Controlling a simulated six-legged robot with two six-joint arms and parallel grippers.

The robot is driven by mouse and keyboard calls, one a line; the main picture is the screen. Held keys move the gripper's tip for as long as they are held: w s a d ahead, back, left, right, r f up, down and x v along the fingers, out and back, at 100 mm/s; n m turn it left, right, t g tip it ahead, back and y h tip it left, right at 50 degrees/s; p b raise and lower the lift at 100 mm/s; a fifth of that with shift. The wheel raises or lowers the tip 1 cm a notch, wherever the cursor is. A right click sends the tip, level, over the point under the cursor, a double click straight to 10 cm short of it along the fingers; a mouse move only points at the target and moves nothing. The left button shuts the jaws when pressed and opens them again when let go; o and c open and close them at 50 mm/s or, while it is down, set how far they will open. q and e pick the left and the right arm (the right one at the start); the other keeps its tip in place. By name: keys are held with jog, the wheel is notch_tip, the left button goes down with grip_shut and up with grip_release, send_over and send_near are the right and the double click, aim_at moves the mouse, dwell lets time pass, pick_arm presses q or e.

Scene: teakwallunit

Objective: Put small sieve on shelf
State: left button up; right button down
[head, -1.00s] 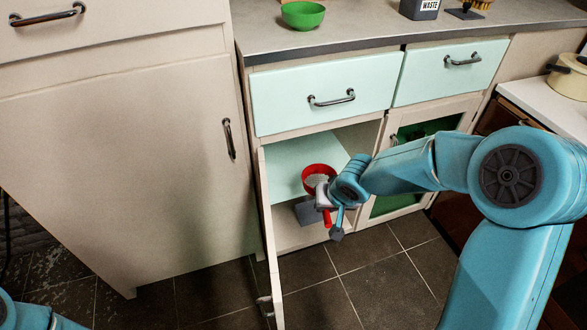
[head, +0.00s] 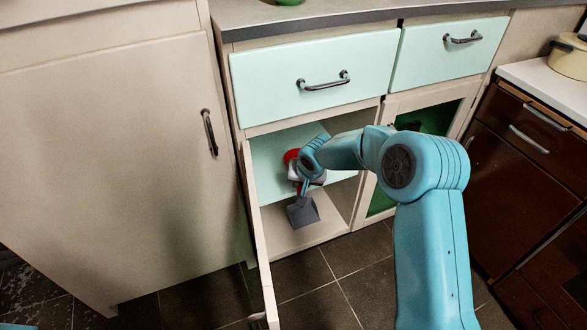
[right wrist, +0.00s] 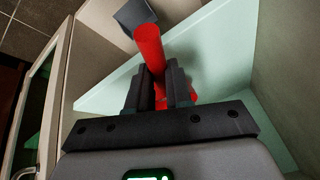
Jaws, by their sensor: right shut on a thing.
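The small sieve (head: 291,155) is red, and most of it is hidden behind my right gripper in the head view. My right gripper (head: 303,186) is inside the open cupboard, shut on the sieve's red handle. In the right wrist view the handle (right wrist: 150,46) sticks out between the dark fingers (right wrist: 160,88), and a little red shows behind them. The mint-green shelf (head: 264,170) lies behind the sieve; whether the two touch I cannot tell. My left gripper is not in view.
A grey dustpan-like object (head: 302,211) sits on the cupboard floor below my gripper. The open door (head: 257,235) stands at the left of the opening. Closed mint drawers (head: 315,75) are above, and a glazed door (head: 425,122) is at the right.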

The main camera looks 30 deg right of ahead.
jog(key=shift+w, duration=0.75)
jog(key=w, duration=0.3)
jog(key=shift+w+d+f+b, duration=0.1)
jog(key=shift+w+d+b, duration=0.05)
jog(key=shift+b, duration=0.15)
jog(key=shift+w+f+b, duration=0.25)
jog(key=shift+f+b, duration=0.15)
jog(key=shift+f, duration=0.3)
jog(key=c, duration=1)
grip_release()
jog(key=shift+f, duration=0.15)
jog(key=shift+c, duration=0.2)
jog(key=shift+s, duration=0.1)
